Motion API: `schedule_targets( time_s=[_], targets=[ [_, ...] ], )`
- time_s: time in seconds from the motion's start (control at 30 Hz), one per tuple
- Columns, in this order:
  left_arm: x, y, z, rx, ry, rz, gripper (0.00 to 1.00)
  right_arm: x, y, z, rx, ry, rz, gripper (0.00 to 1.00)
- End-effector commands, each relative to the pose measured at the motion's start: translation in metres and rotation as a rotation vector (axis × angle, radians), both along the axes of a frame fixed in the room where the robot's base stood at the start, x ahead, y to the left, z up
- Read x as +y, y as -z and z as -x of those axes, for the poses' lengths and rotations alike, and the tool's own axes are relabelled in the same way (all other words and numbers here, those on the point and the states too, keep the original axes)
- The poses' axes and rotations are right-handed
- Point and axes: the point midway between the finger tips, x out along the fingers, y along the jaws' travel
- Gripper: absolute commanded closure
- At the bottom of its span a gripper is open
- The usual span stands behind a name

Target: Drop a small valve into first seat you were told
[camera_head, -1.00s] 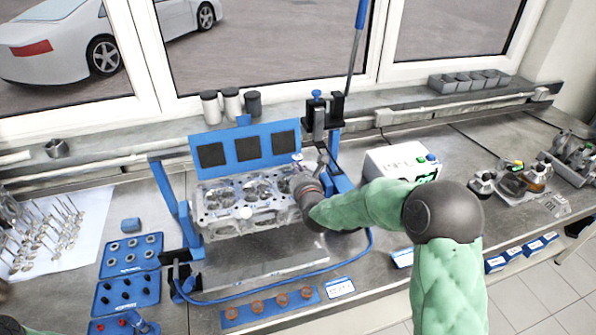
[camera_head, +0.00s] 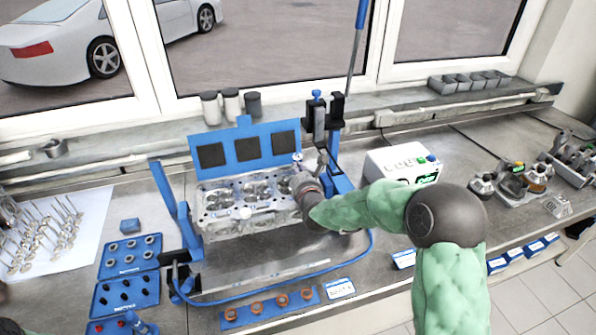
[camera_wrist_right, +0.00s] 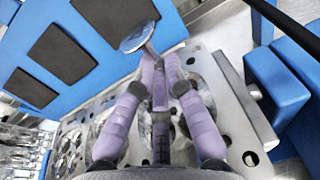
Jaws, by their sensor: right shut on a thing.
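The grey metal cylinder head (camera_head: 225,228) sits in a blue fixture on the bench, with its chambers facing up. My right gripper (camera_head: 298,160) is over the right end of the head. In the right wrist view its lilac fingers (camera_wrist_right: 160,70) are closed on a valve (camera_wrist_right: 138,32). The valve's shiny round disc sticks out past the fingertips, tilted; its stem is mostly hidden between the fingers. The valve is above the head, near the blue back panel. Round chambers show beneath in the wrist view, partly hidden by the fingers.
Several valves (camera_head: 45,235) stand on a white sheet (camera_head: 95,225) at left. Blue trays (camera_head: 130,275) of small parts lie left of the fixture. A blue post (camera_head: 335,160) rises close to my right gripper. A blue strip (camera_head: 270,308) with orange rings lies in front.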

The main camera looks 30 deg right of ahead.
Motion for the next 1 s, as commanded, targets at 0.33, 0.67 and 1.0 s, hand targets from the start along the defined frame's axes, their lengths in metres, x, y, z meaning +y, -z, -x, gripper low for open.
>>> schedule_targets(
  time_s=[0.33,0.67,1.0],
  targets=[
    [0.0000,0.0003,0.0000,0.000,0.000,0.000,0.60,-0.0001,0.0000,-0.0001,-0.001,0.000,0.000,1.00],
    [0.0000,0.0037,0.0000,0.000,0.000,0.000,0.60,-0.0001,0.0029,-0.0001,-0.001,0.000,0.000,1.00],
    [0.0000,0.0072,0.0001,0.000,0.000,0.000,0.60,-0.0001,0.0058,0.0000,-0.001,0.000,0.000,1.00]
  ],
)
